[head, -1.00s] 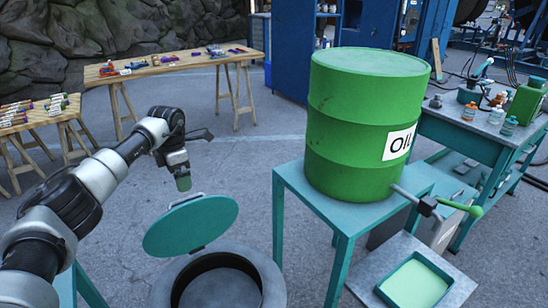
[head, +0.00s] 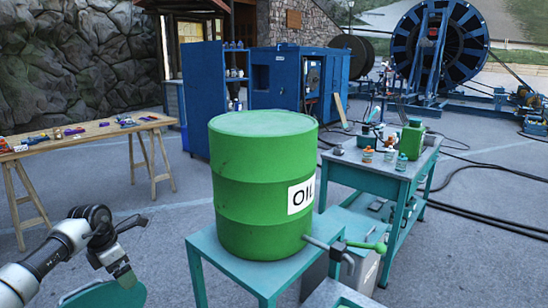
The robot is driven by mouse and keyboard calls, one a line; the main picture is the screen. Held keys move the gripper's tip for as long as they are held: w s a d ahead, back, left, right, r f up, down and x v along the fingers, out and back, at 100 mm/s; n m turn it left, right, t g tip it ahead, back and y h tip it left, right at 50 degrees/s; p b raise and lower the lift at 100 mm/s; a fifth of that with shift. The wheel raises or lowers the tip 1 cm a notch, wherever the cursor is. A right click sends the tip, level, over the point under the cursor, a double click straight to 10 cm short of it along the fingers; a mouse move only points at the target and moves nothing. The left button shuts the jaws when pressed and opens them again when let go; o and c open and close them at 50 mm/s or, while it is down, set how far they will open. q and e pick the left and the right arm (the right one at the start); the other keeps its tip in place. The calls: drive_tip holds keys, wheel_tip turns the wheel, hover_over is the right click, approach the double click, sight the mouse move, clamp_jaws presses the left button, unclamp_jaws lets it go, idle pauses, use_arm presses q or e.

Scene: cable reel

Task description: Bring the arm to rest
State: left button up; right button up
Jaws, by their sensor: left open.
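My left arm comes in from the lower left, bent at a black joint. Its gripper (head: 122,274) points downward above the teal round lid (head: 106,296), which is cut off by the bottom edge. The gripper is open, with a greenish part at its tip; I see no object held. I cannot tell the exact gap between the gripper and the lid. My right gripper is not in view.
A green oil drum (head: 262,190) with a tap stands on a teal stand (head: 215,258) right of my arm. A workbench (head: 375,172) with bottles is beyond it. A wooden table (head: 100,130) stands at left. A cable reel (head: 440,45) is far back. Open pavement lies between.

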use_arm(q)
drive_tip(key=d+f+t+h, duration=0.35)
drive_tip(key=d+h, duration=0.35)
drive_tip(key=d, duration=1.4)
drive_tip(key=s+d+r+n+t+h, duration=0.35)
drive_tip(key=s+d+n+t, duration=0.25)
drive_tip(key=d+n+t, duration=0.6)
drive_tip(key=s+a+f+n+g+y, duration=0.2)
drive_tip(key=s+a+f+n+y, duration=0.35)
drive_tip(key=n, duration=0.65)
drive_tip(key=s+a+f+n+g+y, duration=0.2)
drive_tip(key=s+a+n+y, duration=0.55)
drive_tip(key=n, duration=0.45)
drive_tip(key=s+a+f+n+g, duration=0.1)
drive_tip(key=s+f+n+g, duration=0.15)
drive_tip(key=s, duration=0.45)
drive_tip(key=s+f+n+g, duration=0.1)
drive_tip(key=s+n+g, duration=0.1)
drive_tip(key=s+g, duration=0.3)
drive_tip(key=s+a+f+n+g, duration=0.1)
drive_tip(key=s+f+n+g, duration=0.1)
drive_tip(key=s, duration=0.6)
wheel_tip(320, 180, down, 24)
drive_tip(key=g, duration=0.1)
drive_tip(key=s+a+f+g, duration=0.1)
drive_tip(key=s+a+f, duration=0.1)
drive_tip(key=s+f, duration=1.5)
drive_tip(key=shift+a+f, duration=0.2)
drive_tip(key=shift+a, duration=0.05)
